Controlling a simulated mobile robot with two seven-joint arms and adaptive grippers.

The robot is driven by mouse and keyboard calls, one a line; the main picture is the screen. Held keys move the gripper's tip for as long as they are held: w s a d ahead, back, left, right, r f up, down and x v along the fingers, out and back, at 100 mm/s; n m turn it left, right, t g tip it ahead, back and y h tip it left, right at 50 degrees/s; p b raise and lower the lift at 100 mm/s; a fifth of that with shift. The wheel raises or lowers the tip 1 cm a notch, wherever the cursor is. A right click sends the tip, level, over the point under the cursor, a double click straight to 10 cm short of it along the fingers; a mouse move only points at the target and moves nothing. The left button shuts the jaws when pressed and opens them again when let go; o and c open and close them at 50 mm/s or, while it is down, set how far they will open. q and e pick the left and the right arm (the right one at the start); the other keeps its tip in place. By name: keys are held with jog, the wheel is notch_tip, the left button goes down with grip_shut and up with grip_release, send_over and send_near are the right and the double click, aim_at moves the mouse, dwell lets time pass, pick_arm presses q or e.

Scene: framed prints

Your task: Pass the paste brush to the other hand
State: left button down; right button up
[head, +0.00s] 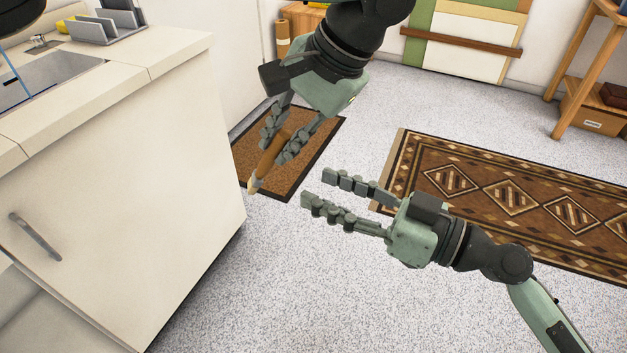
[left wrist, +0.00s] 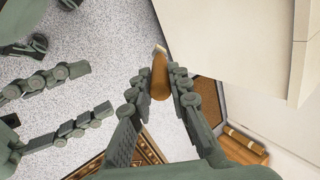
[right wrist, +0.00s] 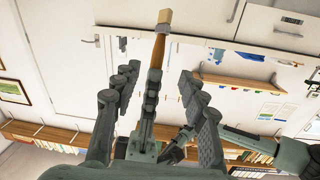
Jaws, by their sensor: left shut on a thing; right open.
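The paste brush (head: 266,167) has a brown wooden body and a pale end pointing down and left in the head view. My left gripper (head: 287,133) is shut on it, with the pale end sticking out beyond the fingers. The brush also shows between the left fingers in the left wrist view (left wrist: 160,76) and beyond the right fingers in the right wrist view (right wrist: 158,50). The part inside the left fingers is hidden. My right gripper (head: 318,188) is open and empty, lower and to the right in the head view, with its fingers pointing left, apart from the brush.
A pale cabinet with a worktop (head: 165,58) and sink stands at the left. A brown mat (head: 322,128) and a patterned rug (head: 480,200) lie on the speckled floor. A wooden shelf unit (head: 574,70) stands at the upper right. The space between my grippers looks clear.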

aim_at(271, 168)
jog(key=x, duration=1.1)
jog(key=shift+w+a, duration=0.15)
jog(key=shift+a, duration=0.2)
jog(key=shift+c, duration=0.6)
grip_shut()
pick_arm(q)
jog(key=c, duration=1.3)
grip_release()
jog(key=shift+c, duration=0.2)
